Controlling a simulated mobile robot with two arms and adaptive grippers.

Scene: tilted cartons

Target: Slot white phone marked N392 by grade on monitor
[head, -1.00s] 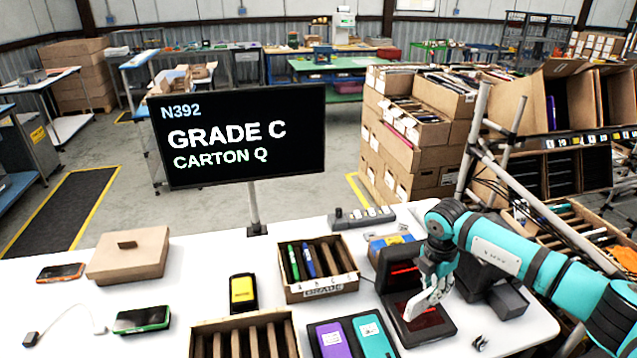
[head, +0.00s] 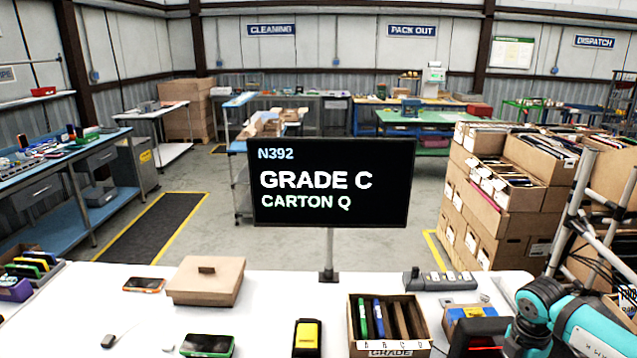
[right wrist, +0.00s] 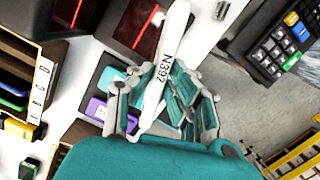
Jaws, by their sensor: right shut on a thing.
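The monitor (head: 332,185) reads N392, GRADE C, CARTON Q. In the right wrist view my right gripper (right wrist: 165,100) is shut on the white phone (right wrist: 167,68), held edge-on with N392 readable along its side. In the head view my right arm (head: 575,325) enters at the lower right; its gripper and the phone are out of that picture. The GRADE carton (head: 388,350) stands on the white table, with lettered slots along its front. Green and blue phones stand in its left slots; the slots to the right look empty. My left gripper is not in view.
A closed brown box (head: 205,287), an orange-edged phone (head: 144,285), a green-edged phone (head: 207,346) and a yellow-and-black device (head: 307,338) lie left of the carton. A grey power strip (head: 440,280) lies behind it. A red-lit dark device (right wrist: 140,25) shows in the wrist view.

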